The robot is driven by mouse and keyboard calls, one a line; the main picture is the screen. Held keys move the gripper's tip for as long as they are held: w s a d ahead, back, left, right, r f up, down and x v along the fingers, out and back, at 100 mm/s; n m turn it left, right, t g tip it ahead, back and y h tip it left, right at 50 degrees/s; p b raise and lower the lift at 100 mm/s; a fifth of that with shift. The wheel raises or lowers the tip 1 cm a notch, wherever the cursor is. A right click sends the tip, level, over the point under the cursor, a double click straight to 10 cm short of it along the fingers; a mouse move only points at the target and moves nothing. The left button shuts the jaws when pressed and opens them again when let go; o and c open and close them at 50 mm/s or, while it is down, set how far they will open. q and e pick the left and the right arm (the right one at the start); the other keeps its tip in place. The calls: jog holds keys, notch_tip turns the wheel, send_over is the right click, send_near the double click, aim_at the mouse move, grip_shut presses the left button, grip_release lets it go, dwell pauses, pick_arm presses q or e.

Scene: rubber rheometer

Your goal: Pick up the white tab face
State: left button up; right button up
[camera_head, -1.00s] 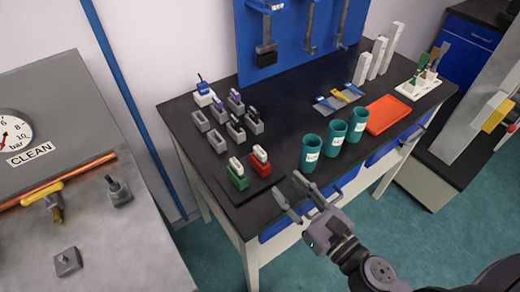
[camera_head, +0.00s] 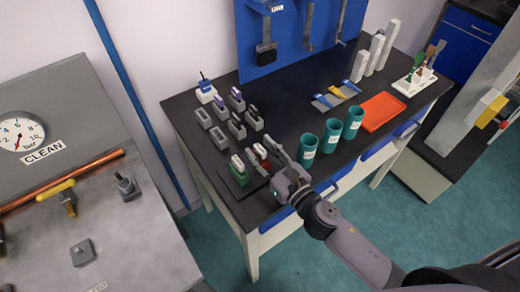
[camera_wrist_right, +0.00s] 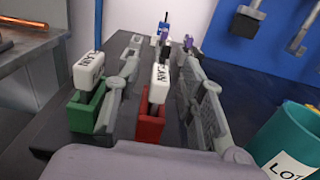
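A white tab with dark lettering (camera_wrist_right: 159,82) stands upright in a red holder (camera_wrist_right: 151,122) at the bench's front left. The white tab shows small in the head view (camera_head: 260,151). A second white tab (camera_wrist_right: 89,69) stands in a green holder (camera_wrist_right: 86,110) to its left. My right gripper (camera_head: 272,158) is at the red holder, and in the wrist view (camera_wrist_right: 160,55) its open fingers stand either side of the red holder's tab, with visible gaps. The left finger passes between the two holders. My left gripper is not in view.
Grey holders (camera_head: 221,138), some with dark or purple tabs, stand behind. Teal cups (camera_head: 307,150) stand close to the right of my right gripper, and an orange tray (camera_head: 383,112) lies farther right. A blue tool panel (camera_head: 290,40) rises at the back.

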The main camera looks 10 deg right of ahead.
jog(key=shift+w+a, duration=0.25)
jog(key=shift+w, duration=0.2)
grip_shut()
dwell(0.3)
